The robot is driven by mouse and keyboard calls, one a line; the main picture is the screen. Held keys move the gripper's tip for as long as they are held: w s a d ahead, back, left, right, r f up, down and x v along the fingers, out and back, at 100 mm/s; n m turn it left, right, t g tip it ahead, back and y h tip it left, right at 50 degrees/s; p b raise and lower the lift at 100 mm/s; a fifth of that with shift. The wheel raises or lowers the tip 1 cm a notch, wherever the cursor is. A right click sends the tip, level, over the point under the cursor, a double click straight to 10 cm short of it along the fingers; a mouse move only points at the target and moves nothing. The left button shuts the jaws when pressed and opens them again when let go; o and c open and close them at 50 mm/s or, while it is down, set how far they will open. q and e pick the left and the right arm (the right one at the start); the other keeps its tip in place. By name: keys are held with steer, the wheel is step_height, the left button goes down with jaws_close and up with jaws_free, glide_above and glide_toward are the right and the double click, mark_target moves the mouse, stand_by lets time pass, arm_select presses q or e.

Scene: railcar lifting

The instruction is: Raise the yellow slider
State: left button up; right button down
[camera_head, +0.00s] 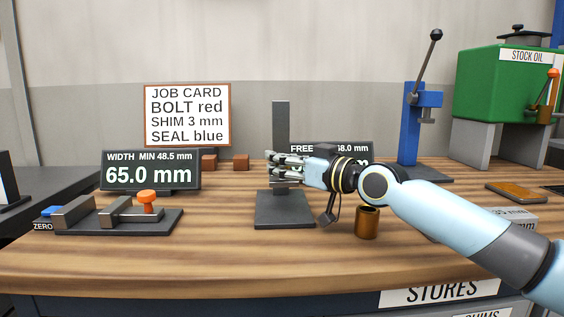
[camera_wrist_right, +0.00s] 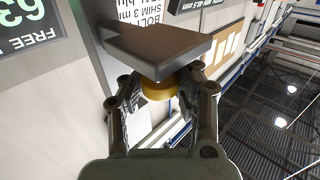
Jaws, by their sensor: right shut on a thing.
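The yellow slider (camera_wrist_right: 158,89) shows in the right wrist view as a short yellow round piece against a dark grey block (camera_wrist_right: 160,45). My right gripper (camera_wrist_right: 158,92) is shut on it, with a finger on each side. In the head view, my right gripper (camera_head: 272,166) is in front of a dark upright post (camera_head: 281,122) on a flat grey base (camera_head: 284,213), well above the base. The fingers hide the slider there. My left gripper is not in view.
A dark display (camera_head: 358,150) reading FREE is partly hidden behind my right gripper. A copper cup (camera_head: 367,224) stands below my right wrist. A width gauge (camera_head: 120,217) with an orange knob is on the left. A blue lever press (camera_head: 410,120) stands at the right.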

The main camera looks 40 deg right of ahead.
step_height(320, 180, up, 6)
steer(key=p, duration=0.4)
steer(key=shift+r, duration=0.2)
steer(key=shift+f, duration=0.15)
steer(key=c, duration=1.4)
jaws_free()
steer(key=shift+s, duration=0.1)
steer(key=o, duration=0.5)
steer(key=shift+s+d, duration=0.1)
steer(key=shift+s, duration=0.1)
steer(key=shift+c, duration=0.2)
steer(key=shift+w, duration=0.1)
step_height(320, 180, up, 10)
steer(key=shift+f, duration=0.1)
